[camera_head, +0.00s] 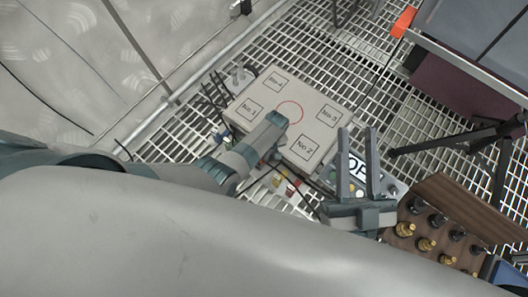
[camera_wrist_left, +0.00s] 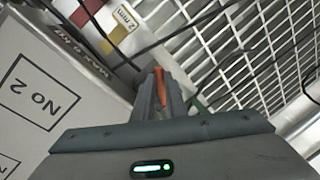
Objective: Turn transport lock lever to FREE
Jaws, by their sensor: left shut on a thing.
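My left gripper (camera_head: 272,156) is at the near side of a pale box with a red circle and numbered labels (camera_head: 322,108). In the left wrist view its fingers (camera_wrist_left: 160,98) are closed around a narrow orange piece (camera_wrist_left: 159,76), which looks like the lever. Only a small part of that piece shows, and I cannot read its position or any FREE marking. My right gripper (camera_head: 358,155) is open and empty, its two fingers apart in front of a panel with large black letters (camera_head: 357,168), partly covered.
A brown block with several brass and black knobs (camera_head: 425,243) stands at the lower right. Black stand legs (camera_head: 450,143) and a metal-edged case (camera_head: 460,80) are at the upper right.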

